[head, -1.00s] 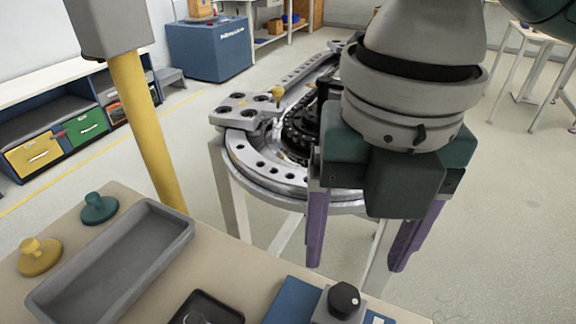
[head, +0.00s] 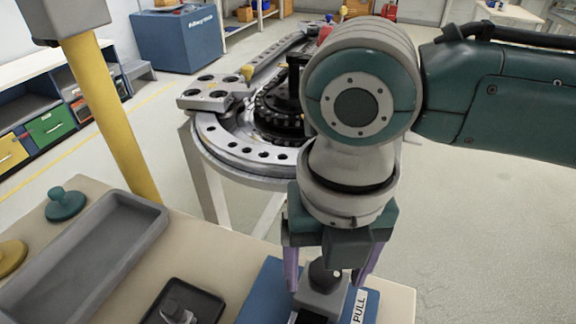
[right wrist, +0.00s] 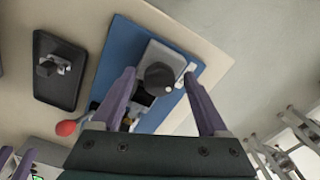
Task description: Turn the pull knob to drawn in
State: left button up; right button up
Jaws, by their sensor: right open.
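The pull knob is a round black knob (head: 321,272) on a grey block (head: 322,300), mounted on a blue board (head: 257,293) with a PULL label (head: 359,307). In the right wrist view the knob (right wrist: 160,78) shows from above. My right gripper (head: 327,286) is open and points down, with its purple fingers on either side of the knob. In the right wrist view the gripper (right wrist: 160,76) has a gap on both sides of the knob. Whether its fingers reach down to the knob's height is hard to tell.
A black tray with a small fitting (head: 180,307) lies left of the board. A long grey tray (head: 85,255) and a teal knob (head: 66,203) are further left. A yellow post (head: 105,120) rises behind. The ring track (head: 225,137) stands beyond the table. A red ball (right wrist: 66,128) shows near the board.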

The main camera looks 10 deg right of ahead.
jog(key=shift+c, duration=0.4)
grip_shut()
